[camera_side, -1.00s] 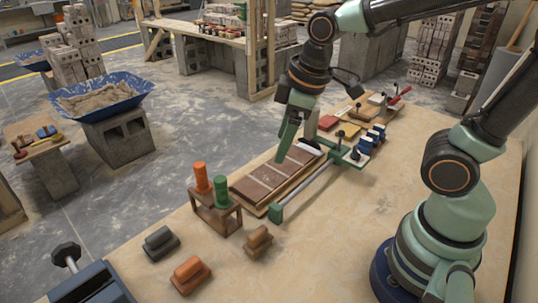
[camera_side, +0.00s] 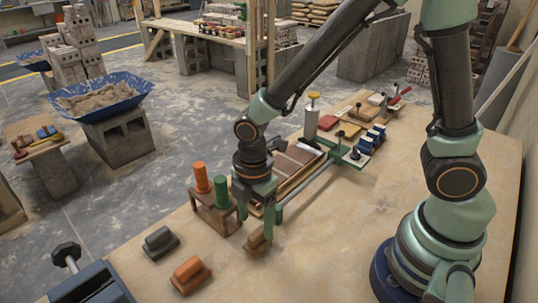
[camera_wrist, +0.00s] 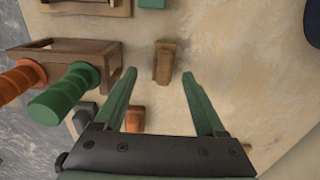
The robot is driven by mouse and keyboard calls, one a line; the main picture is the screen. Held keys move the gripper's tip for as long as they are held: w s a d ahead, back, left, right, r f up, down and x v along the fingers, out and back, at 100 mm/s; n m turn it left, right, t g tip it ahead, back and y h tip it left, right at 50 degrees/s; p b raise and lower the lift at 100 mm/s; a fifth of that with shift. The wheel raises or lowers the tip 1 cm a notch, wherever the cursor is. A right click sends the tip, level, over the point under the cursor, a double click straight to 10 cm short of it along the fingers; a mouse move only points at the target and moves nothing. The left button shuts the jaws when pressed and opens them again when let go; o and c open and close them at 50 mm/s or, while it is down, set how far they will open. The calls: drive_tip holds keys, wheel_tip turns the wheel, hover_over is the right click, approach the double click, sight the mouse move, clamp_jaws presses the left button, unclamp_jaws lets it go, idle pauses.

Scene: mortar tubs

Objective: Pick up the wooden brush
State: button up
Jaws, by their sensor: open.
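The wooden brush (camera_side: 256,245), a small brown block with a raised grip, lies on the table in front of the wooden stand. In the wrist view the brush (camera_wrist: 163,62) shows between and just beyond my fingertips. My gripper (camera_side: 255,224) is open and points down over the brush, its green fingers partly hiding it in the side view. In the wrist view my gripper (camera_wrist: 159,74) has a finger on each side of the brush's line, with nothing held. I cannot tell how far the tips are above the table.
A wooden stand (camera_side: 214,218) with an orange handle (camera_side: 201,178) and a green handle (camera_side: 220,192) stands close to my gripper's left. An orange brush (camera_side: 190,274) and a grey brush (camera_side: 160,242) lie nearby. The table is clear to the right.

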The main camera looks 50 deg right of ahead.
sight(258, 232)
drive_tip(key=f, duration=0.5)
drive_tip(key=shift+s, duration=0.35)
drive_tip(key=shift+f, duration=0.6)
clamp_jaws()
